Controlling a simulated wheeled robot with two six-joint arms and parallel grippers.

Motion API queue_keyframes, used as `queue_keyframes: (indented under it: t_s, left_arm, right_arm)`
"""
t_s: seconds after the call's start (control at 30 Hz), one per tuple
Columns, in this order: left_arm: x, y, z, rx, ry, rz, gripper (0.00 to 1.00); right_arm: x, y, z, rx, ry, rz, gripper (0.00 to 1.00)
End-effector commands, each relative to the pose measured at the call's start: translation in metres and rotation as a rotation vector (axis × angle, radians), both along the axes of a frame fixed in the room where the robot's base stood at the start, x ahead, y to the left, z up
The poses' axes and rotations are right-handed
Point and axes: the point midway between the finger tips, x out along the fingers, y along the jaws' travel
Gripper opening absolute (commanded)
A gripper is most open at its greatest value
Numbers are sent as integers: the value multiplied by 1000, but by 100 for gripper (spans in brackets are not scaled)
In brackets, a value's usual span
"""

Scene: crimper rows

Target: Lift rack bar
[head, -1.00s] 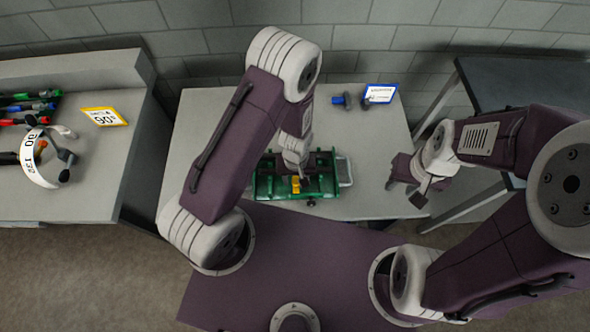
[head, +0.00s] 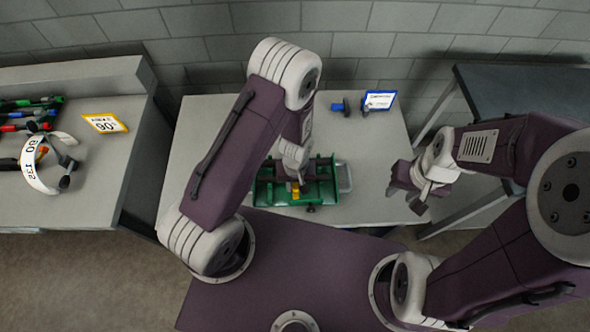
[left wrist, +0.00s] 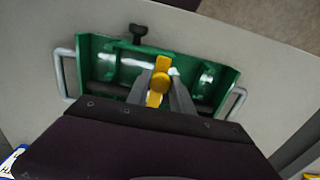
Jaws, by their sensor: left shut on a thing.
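A green rack (head: 270,196) with grey side handles sits on the middle table, under my left arm. It also shows in the left wrist view (left wrist: 92,50), with a yellow part (left wrist: 158,84) near its middle. My left gripper (left wrist: 160,78) is shut on this yellow part. In the head view my left gripper (head: 295,186) is down at the rack, partly hidden by its own arm. Whether the yellow part belongs to the rack bar is hard to tell. My right gripper (head: 417,195) hangs by the table's right edge, away from the rack; its fingers are too small to read.
Blue-handled tools (head: 343,107) and a blue-framed sign (head: 379,101) stand at the table's back. A dark table (head: 520,90) stands right.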

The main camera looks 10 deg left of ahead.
Motion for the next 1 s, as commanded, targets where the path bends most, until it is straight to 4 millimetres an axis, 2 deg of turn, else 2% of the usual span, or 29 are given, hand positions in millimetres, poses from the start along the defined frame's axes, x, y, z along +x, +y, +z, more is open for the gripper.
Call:
queue_keyframes:
  t_s: [0.03, 0.1, 1.0]
  left_arm:
    - [3, 0, 9, -2, -5, 1, 8]
    - [5, 0, 13, -1, -6, 1, 8]
    - [29, 7, 62, -3, -9, 1, 8]
  right_arm:
    - [0, 0, 10, 0, 0, 0, 36]
    - [0, 0, 17, 0, 0, 0, 36]
    - [0, 0, 91, 0, 0, 0, 36]
